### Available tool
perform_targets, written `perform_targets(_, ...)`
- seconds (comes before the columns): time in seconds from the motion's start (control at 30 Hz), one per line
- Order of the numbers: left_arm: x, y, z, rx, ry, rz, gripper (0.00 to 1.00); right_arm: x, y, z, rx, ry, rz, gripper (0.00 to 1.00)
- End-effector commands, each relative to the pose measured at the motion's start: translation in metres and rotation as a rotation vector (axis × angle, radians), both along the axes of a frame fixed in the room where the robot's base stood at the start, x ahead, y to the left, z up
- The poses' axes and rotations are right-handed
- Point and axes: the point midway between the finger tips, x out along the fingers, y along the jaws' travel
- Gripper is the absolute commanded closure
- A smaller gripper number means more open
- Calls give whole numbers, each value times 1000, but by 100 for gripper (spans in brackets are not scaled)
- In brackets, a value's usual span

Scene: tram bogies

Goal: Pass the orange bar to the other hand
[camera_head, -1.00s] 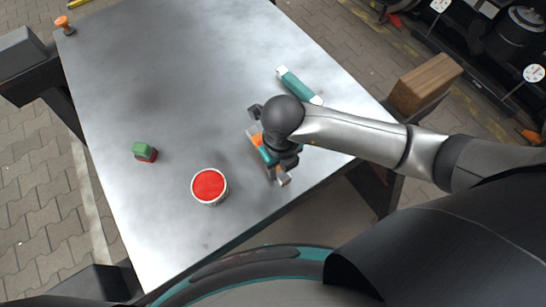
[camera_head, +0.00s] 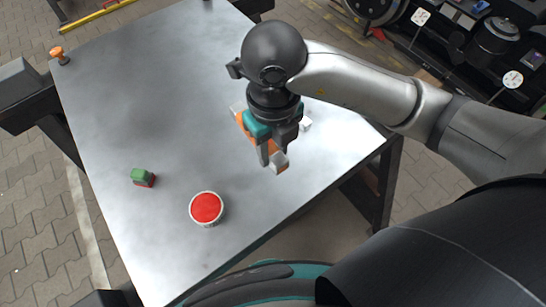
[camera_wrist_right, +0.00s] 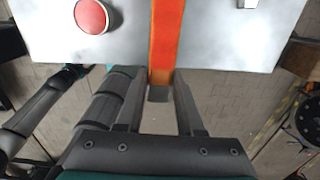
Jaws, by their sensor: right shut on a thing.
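The orange bar (camera_head: 243,121) has pale grey ends and hangs in my right gripper (camera_head: 272,158) above the table (camera_head: 150,90). The gripper covers the bar's middle in the head view. In the right wrist view the bar (camera_wrist_right: 166,45) runs lengthwise between the two fingers of my right gripper (camera_wrist_right: 158,100), with its grey end near me. My right gripper is shut on the bar. My left gripper is not clearly seen in either view.
A red-topped round tin (camera_head: 206,208) and a green and red block (camera_head: 143,177) stand on the table. An orange knob-like thing (camera_head: 59,55) is at its far left corner. A white end (camera_head: 305,124) shows behind my gripper. The table's left half is mostly clear.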

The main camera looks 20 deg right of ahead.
Motion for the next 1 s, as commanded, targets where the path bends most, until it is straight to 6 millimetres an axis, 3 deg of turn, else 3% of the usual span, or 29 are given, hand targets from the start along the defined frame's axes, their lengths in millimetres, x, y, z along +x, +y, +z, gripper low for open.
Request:
perform_targets(0.13, 0, 0, 4, 0, 0, 0, 16, 0, 0, 13, 1, -2, 0, 100)
perform_targets(0.43, 0, 0, 1, 0, 0, 0, 16, 3, -4, 14, -4, -1, 118, 100)
perform_targets(1.0, 0, 0, -16, 0, 0, 0, 16, 22, -26, 19, -16, 8, 1000, 100)
